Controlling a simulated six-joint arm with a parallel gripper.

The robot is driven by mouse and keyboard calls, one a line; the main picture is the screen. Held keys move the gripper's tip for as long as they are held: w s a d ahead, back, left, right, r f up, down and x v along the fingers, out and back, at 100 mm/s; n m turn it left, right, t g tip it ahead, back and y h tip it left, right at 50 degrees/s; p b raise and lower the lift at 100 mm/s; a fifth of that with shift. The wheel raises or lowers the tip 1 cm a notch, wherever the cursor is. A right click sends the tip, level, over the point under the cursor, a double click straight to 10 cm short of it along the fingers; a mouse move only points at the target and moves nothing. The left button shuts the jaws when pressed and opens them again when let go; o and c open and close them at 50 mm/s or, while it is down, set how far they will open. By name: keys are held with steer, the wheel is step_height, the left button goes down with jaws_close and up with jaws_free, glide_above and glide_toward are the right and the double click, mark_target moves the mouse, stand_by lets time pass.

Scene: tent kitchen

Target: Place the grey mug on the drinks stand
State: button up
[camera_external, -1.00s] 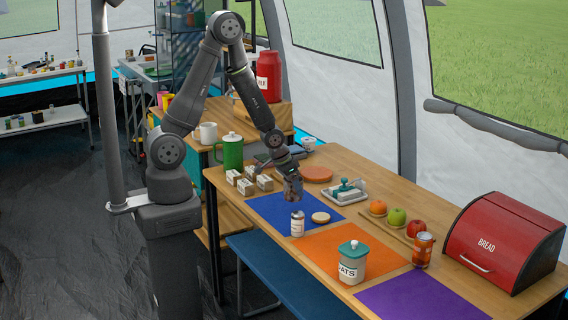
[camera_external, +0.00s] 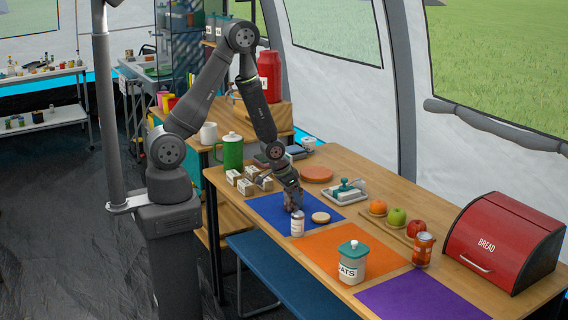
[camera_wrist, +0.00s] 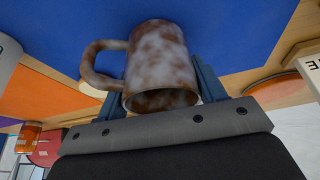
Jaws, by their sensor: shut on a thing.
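A mottled grey-brown mug (camera_wrist: 160,60) fills the middle of the wrist view, its handle to the left and its rim toward my gripper. My gripper (camera_wrist: 158,92) has a finger on each side of the mug and is shut on it.
A round tan disc (camera_external: 320,218) lies near the gripper. The orange mat holds an oats jar (camera_external: 352,262). The purple mat (camera_external: 420,298) is bare.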

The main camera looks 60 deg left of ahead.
steer(key=shift+f, duration=0.15)
steer(key=o, duration=1)
steer(key=v, duration=1.2)
steer(key=shift+w, duration=0.2)
steer(key=shift+s+r, duration=0.15)
steer(key=shift+r, duration=0.1)
steer(key=c, duration=1.1)
